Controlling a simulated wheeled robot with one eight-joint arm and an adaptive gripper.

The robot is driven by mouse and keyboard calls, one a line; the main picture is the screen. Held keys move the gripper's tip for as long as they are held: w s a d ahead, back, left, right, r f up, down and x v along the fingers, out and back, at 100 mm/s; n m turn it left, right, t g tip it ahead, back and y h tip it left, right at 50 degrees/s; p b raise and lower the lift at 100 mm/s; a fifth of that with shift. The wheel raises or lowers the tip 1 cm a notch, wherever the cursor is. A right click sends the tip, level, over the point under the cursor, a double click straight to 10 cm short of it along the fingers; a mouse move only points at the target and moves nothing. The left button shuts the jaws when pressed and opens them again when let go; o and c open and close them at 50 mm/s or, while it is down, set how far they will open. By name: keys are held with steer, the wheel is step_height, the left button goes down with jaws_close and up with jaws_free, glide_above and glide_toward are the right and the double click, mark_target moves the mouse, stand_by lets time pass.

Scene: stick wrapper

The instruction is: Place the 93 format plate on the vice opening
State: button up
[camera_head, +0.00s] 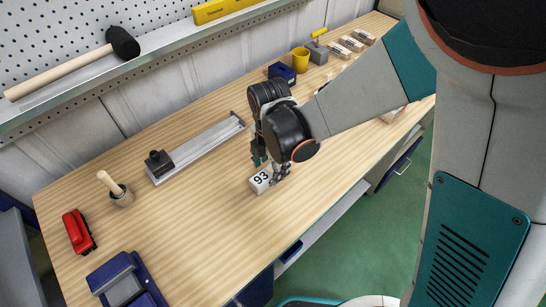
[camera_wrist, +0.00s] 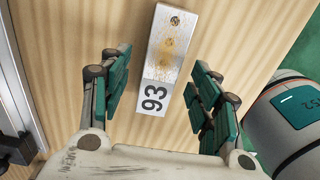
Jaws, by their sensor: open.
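The 93 format plate (camera_head: 260,181) is a pale metal block with a white end marked "93". It lies on the wooden table below my gripper (camera_head: 269,166). In the wrist view the plate (camera_wrist: 171,50) runs away from my gripper (camera_wrist: 160,88). The green-padded fingers are open on either side of its numbered end, with a gap on each side. A blue device with a grey block (camera_head: 123,287), which looks like the vice, stands at the table's lower left corner. Its opening is not clear to see.
A metal rail with a black knob (camera_head: 196,149) lies left of my gripper. A wooden-handled tool in a holder (camera_head: 118,193) and a red object (camera_head: 77,231) stand farther left. A blue box (camera_head: 281,72) and yellow cup (camera_head: 300,60) are behind. The table's front middle is clear.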

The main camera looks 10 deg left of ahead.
steer(key=shift+d+f, duration=0.1)
steer(key=shift+f, duration=0.55)
steer(key=shift+r, duration=0.1)
steer(key=shift+c, duration=0.3)
jaws_close()
